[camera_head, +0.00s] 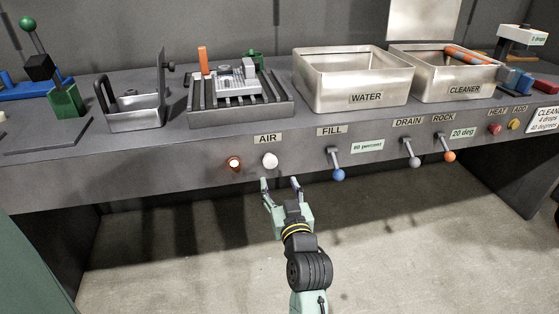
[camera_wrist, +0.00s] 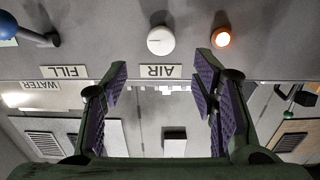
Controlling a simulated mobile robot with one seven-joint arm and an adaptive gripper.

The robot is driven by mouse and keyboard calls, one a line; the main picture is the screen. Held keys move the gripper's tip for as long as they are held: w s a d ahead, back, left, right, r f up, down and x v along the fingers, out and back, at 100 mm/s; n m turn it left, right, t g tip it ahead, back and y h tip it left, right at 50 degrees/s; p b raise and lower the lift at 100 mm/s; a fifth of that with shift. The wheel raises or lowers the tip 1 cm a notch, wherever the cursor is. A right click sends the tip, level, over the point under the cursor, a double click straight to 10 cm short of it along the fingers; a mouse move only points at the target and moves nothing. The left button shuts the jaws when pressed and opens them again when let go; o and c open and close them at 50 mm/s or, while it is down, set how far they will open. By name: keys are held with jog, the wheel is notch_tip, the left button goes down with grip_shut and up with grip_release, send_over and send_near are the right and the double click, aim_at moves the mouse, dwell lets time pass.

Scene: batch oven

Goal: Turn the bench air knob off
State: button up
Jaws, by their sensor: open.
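The white round air knob (camera_head: 270,160) sits on the bench front under the AIR label (camera_head: 268,139). A glowing orange lamp (camera_head: 234,163) is just left of it. My gripper (camera_head: 281,183) is open and empty, just below and in front of the knob, apart from it. The wrist view is upside down. There the knob (camera_wrist: 160,40) lies beyond the fingertips, roughly between their lines, with a faint mark on its face. The lit lamp (camera_wrist: 221,38) is to its right, and my gripper (camera_wrist: 158,80) has its two purple-padded fingers spread wide.
A blue-tipped FILL lever (camera_head: 338,173) sticks out right of the knob. Grey DRAIN (camera_head: 414,161) and orange ROCK (camera_head: 449,155) levers are further right. WATER (camera_head: 355,85) and CLEANER (camera_head: 440,80) basins stand on the bench top. Floor space below the bench is open.

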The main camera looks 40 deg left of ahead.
aim_at(271, 163)
jog(key=p+x, duration=0.2)
jog(key=x, duration=0.8)
jog(key=shift+w+a+p, duration=0.15)
jog(key=shift+a+p, duration=0.05)
jog(key=shift+p, duration=0.15)
jog(key=c, duration=1.2)
jog(key=shift+o, duration=0.2)
